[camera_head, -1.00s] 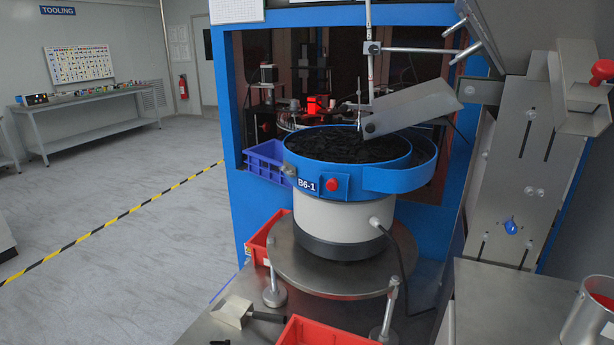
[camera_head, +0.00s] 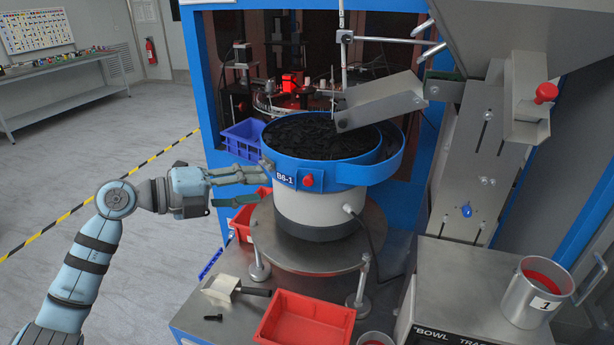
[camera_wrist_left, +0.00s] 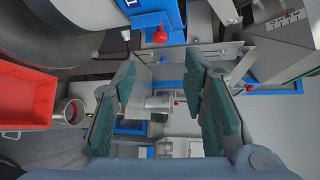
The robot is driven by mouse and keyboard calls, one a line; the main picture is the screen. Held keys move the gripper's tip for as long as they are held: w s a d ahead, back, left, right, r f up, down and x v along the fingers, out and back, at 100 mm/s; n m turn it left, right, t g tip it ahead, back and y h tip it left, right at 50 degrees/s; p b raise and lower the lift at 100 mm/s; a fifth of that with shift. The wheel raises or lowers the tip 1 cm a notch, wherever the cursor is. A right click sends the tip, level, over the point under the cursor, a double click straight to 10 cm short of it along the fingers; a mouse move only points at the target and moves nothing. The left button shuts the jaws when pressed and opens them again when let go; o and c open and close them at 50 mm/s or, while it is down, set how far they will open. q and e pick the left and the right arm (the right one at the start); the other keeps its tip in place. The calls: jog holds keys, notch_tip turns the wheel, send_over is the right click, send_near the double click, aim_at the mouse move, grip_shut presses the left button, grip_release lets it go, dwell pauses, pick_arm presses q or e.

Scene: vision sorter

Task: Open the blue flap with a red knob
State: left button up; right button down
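The blue flap (camera_head: 322,177) with its red knob (camera_head: 308,181) is on the front of the blue-rimmed bowl feeder (camera_head: 290,205), right of the B6-1 label. It looks closed. My left gripper (camera_head: 267,183) reaches in from the left, its fingers apart and empty, left of the knob, near the bowl's left side. In the left wrist view the open fingers (camera_wrist_left: 160,66) frame a gap, and the red knob (camera_wrist_left: 160,35) and blue flap (camera_wrist_left: 148,20) show beyond them near the top. No contact with the knob shows. My right gripper is not in view.
A metal chute (camera_head: 385,105) hangs over the bowl of black parts. A red bin (camera_head: 305,320) and a scoop (camera_head: 225,288) lie on the bench below. A metal cup (camera_head: 535,295) stands at right. A blue crate (camera_head: 243,138) is behind the gripper.

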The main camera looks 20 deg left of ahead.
aim_at(307, 183)
pick_arm(q)
jog(key=p+x, duration=0.1)
jog(key=x, duration=1.2)
jog(key=shift+d+p, duration=0.1)
jog(key=shift+p, duration=0.2)
